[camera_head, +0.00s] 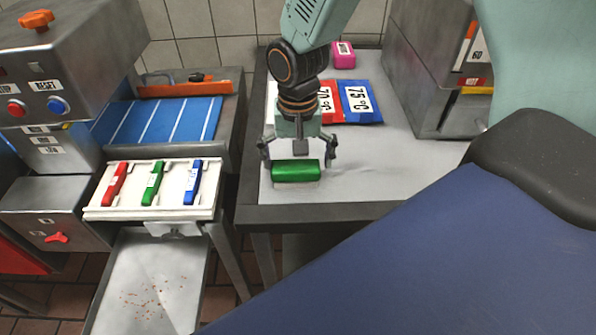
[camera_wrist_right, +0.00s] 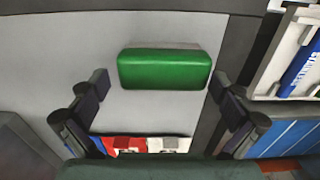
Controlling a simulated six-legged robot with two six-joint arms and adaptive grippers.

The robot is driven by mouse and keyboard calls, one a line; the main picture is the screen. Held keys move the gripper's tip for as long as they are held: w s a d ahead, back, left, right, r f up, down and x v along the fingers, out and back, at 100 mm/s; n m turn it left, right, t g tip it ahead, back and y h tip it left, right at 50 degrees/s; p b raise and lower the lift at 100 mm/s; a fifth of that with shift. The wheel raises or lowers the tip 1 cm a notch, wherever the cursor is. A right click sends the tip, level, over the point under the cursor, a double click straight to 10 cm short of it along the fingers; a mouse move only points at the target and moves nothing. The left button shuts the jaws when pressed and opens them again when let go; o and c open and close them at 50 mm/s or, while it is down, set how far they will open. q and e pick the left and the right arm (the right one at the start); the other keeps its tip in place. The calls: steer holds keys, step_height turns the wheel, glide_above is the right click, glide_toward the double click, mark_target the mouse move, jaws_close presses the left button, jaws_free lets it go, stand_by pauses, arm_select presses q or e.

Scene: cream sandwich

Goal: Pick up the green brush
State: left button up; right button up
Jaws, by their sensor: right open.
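A green block (camera_head: 297,171) with rounded edges, likely the green brush, lies on the grey table near its front edge. In the right wrist view this block (camera_wrist_right: 164,69) shows a green face and a pale strip along its upper edge. My right gripper (camera_head: 298,158) is open and points down at it. In the wrist view its fingers (camera_wrist_right: 158,88) are apart, one toward each end of the block; I cannot tell whether they touch it. A green-handled item (camera_head: 153,184) also lies in the white tray at left. My left gripper is not in view.
The white tray (camera_head: 97,213) also holds a red item (camera_head: 115,184) and a blue item (camera_head: 193,183). Red and blue temperature cards (camera_head: 357,101) and a pink block (camera_head: 344,55) lie behind the gripper. A metal machine (camera_head: 425,85) stands right. The table (camera_head: 385,170) is clear right of the block.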

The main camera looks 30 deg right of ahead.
mark_target(297, 166)
steer(key=shift+s+a+f, duration=0.2)
steer(key=shift+s+f, duration=0.05)
steer(key=shift+f, duration=0.3)
steer(key=shift+s+a+f, duration=0.2)
steer(key=shift+f, duration=0.3)
steer(key=shift+s+a+f, duration=0.15)
steer(key=shift+s+a, duration=0.1)
steer(key=shift+s, duration=0.05)
steer(key=shift+w+d+f, duration=0.1)
steer(key=shift+w, duration=0.1)
steer(key=shift+c, duration=0.4)
steer(key=c, duration=0.6)
steer(key=shift+d+f, duration=0.1)
steer(key=shift+c, duration=0.7)
steer(key=shift+w+d+f, duration=0.2)
steer(key=shift+w+d, duration=0.05)
steer(key=shift+w, duration=0.15)
steer(key=shift+c, duration=0.5)
steer(key=shift+s+a+r, duration=0.15)
steer(key=shift+r, duration=0.1)
steer(key=shift+c, duration=0.5)
